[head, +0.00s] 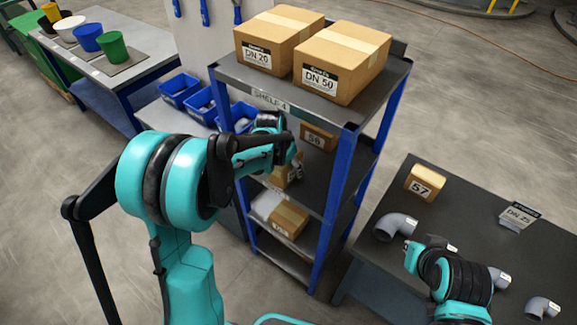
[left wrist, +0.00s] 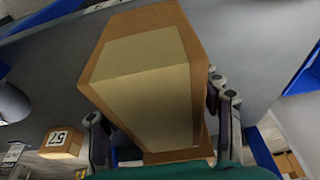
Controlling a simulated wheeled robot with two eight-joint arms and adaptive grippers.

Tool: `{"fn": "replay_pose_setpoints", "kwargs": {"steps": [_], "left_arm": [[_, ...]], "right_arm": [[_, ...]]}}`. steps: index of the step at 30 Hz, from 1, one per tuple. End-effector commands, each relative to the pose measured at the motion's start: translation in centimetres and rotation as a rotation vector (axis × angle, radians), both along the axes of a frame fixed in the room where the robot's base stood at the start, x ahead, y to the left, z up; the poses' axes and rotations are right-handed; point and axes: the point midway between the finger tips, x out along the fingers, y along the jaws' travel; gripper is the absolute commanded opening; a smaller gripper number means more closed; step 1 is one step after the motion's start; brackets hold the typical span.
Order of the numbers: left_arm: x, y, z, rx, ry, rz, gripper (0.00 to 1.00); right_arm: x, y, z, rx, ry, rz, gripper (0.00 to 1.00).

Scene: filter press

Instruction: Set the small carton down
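The small brown carton (head: 285,178) with a tan tape band is at the shelf rack's middle opening, partly hidden behind my left gripper (head: 292,162). In the left wrist view the small carton (left wrist: 145,90) fills the middle, tilted in the picture, between the two fingers of my left gripper (left wrist: 165,125). The fingers stand close on both sides and look shut on it. I cannot tell whether its underside touches the shelf (head: 318,190).
A carton marked 56 (head: 318,138) stands behind on the rack, and another carton (head: 289,220) lies on the shelf below. Two large cartons, DN 20 (head: 268,55) and DN 50 (head: 325,80), sit on top. Carton 57 (head: 425,183) and grey elbows (head: 395,227) are on the dark table.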

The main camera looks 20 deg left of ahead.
Motion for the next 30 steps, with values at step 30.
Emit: {"fn": "replay_pose_setpoints", "kwargs": {"steps": [30], "left_arm": [[-10.4,3.8,1.6,0.0,0.0,0.001,0.73]], "right_arm": [[0.0,0.0,3.1,0.0,0.0,0.0,0.0]]}}
